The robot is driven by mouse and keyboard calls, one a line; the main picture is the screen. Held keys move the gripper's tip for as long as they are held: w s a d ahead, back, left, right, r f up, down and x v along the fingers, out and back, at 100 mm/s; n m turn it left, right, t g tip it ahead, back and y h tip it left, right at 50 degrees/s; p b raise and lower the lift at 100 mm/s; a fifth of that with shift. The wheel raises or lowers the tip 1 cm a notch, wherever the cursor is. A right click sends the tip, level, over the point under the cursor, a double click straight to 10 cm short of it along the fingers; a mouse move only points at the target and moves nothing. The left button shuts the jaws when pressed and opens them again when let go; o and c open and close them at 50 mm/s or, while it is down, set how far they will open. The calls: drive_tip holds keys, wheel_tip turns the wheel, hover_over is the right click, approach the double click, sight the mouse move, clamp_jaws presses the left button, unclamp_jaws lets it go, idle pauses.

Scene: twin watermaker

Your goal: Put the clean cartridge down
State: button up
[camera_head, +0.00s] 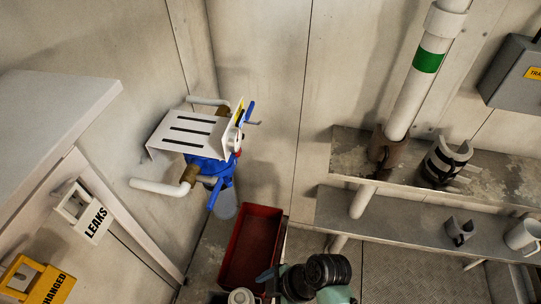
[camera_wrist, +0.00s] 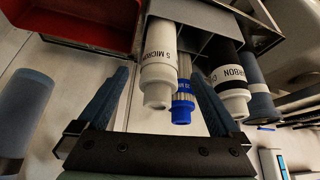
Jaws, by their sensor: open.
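In the wrist view, a white cartridge (camera_wrist: 158,62) marked "5 MICRON" lies in a grey divided rack (camera_wrist: 205,20), its narrow end pointing toward me. My gripper (camera_wrist: 158,76) is open, with one blue finger on either side of that end, and I see no finger closed on it. A pleated cartridge with a blue end cap (camera_wrist: 183,108) lies just right of it, partly hidden. A black cartridge with a white end, marked "CARBON" (camera_wrist: 229,75), and a blue-grey cartridge (camera_wrist: 259,100) lie farther right. No picture marks which cartridge is the clean one.
A red tray (camera_head: 232,256) stands on the floor below the blue-headed filter housing (camera_head: 207,168); a red bin also shows in the wrist view (camera_wrist: 75,45). A blue cylinder (camera_wrist: 24,108) is at the wrist view's left. Shelves (camera_head: 400,218) line the right wall.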

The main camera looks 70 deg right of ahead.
drive_tip(key=v, duration=0.3)
drive_tip(key=shift+s+r, duration=0.15)
drive_tip(key=shift+r, duration=0.1)
drive_tip(key=shift+s+d, duration=0.1)
idle(0.4)
